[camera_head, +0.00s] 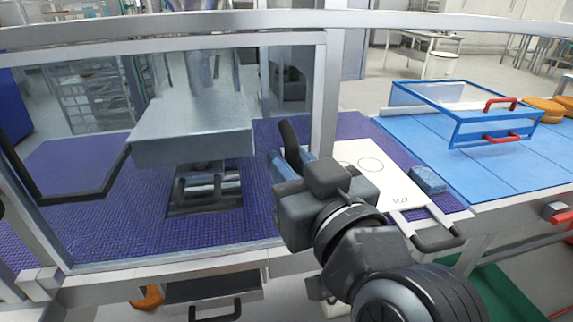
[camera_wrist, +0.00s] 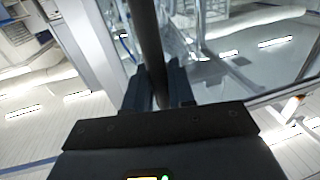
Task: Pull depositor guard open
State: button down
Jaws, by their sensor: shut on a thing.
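The depositor guard is a clear panel in a grey metal frame (camera_head: 327,100) standing in front of the depositor (camera_head: 190,135), a grey box-shaped machine seen through it. My gripper (camera_head: 291,166) is at the guard's right side, near the upright of the frame. Its fingers are shut around a dark bar handle (camera_head: 290,136). In the wrist view the handle (camera_wrist: 148,40) runs up between the two blue-grey fingers of my gripper (camera_wrist: 157,88). The handle's lower part is hidden by the gripper, and where it joins the guard is not clear.
A white board (camera_head: 365,165) with a dark handle and a small blue block (camera_head: 427,180) lie right of my gripper. Further right, a blue-framed clear cover (camera_head: 470,115) with red handles stands on a blue conveyor (camera_head: 420,150). A drawer (camera_head: 213,290) is below the guard.

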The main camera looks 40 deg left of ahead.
jog(key=w+d+b, duration=0.9)
jog(key=w+d, duration=1.1)
jog(key=w, duration=0.4)
jog(key=shift+d+b, duration=0.3)
jog(key=shift+b, duration=0.1)
jog(key=c, duration=1.1)
grip_release()
jog(key=shift+b+v, duration=0.5)
jog(key=shift+v, duration=3.35)
